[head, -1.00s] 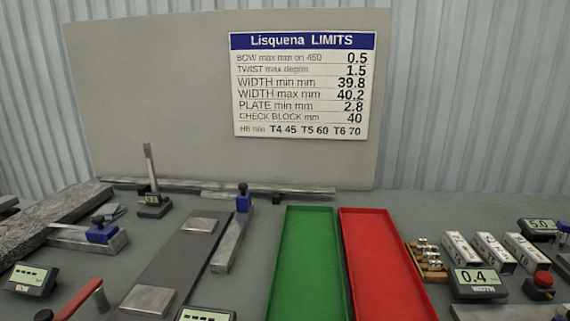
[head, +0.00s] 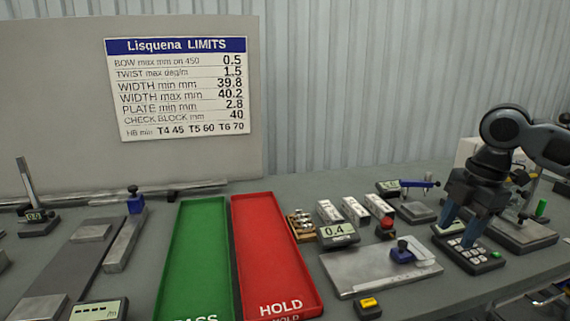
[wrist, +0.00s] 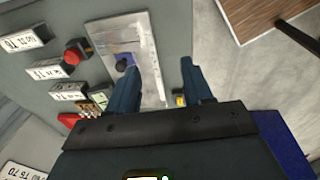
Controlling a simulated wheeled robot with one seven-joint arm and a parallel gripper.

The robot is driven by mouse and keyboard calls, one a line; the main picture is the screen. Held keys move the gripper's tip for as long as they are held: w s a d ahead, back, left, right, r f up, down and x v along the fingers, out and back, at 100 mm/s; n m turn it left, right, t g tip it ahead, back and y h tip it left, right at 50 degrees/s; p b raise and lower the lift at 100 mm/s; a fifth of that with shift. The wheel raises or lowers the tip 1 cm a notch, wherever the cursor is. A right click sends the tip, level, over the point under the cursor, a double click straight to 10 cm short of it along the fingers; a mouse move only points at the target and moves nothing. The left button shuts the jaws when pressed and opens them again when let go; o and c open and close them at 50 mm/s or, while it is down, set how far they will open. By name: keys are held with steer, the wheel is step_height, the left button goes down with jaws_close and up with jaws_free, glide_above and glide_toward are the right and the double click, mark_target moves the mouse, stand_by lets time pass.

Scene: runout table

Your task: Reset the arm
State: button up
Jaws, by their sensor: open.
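My gripper (head: 460,228) hangs at the right of the head view, fingers pointing down. Its two blue fingers are apart with nothing between them. In the head view the fingers overlap a dark keypad device (head: 484,258); I cannot tell the height gap. In the wrist view the open fingers (wrist: 158,66) show over the bench, beside a steel plate (wrist: 118,30). The same steel plate shows in the head view (head: 360,272) with a blue-topped gauge (head: 402,252) on it.
A green tray (head: 192,258) and a red tray (head: 268,250) lie at centre left. A width display (head: 338,234), a red button (head: 385,226) and a yellow item (head: 368,306) are around the plate. A limits board (head: 178,88) stands behind. The bench edge runs along the front right.

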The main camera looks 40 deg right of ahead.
steer(key=w+a+r+t+y, duration=0.2)
steer(key=w+a+t, duration=0.2)
steer(key=w+a, duration=0.55)
steer(key=w+a+r+t+y, duration=0.1)
steer(key=w+a+r+t, duration=0.35)
steer(key=w, duration=0.85)
steer(key=w+a+r+m+t+y, duration=0.1)
steer(key=w+a+m+t, duration=0.25)
steer(key=a, duration=0.55)
steer(key=w+a+m+t, duration=0.3)
steer(key=a+m+t, duration=0.1)
steer(key=a, duration=0.4)
steer(key=s+a+f+m+h, duration=0.3)
steer(key=s+a+f+m, duration=0.2)
steer(key=s+f, duration=0.35)
steer(key=s+a+f+m+h, duration=0.3)
steer(key=s+a+f+m, duration=0.15)
steer(key=s+f, duration=0.35)
steer(key=s+d+n+g+y, duration=0.1)
steer(key=s+n, duration=0.1)
steer(key=s, duration=0.9)
steer(key=s+d+f+n+g+y, duration=0.1)
steer(key=s+n, duration=0.2)
steer(key=s, duration=0.9)
steer(key=shift+s+g, duration=0.3)
steer(key=shift+g, duration=0.1)
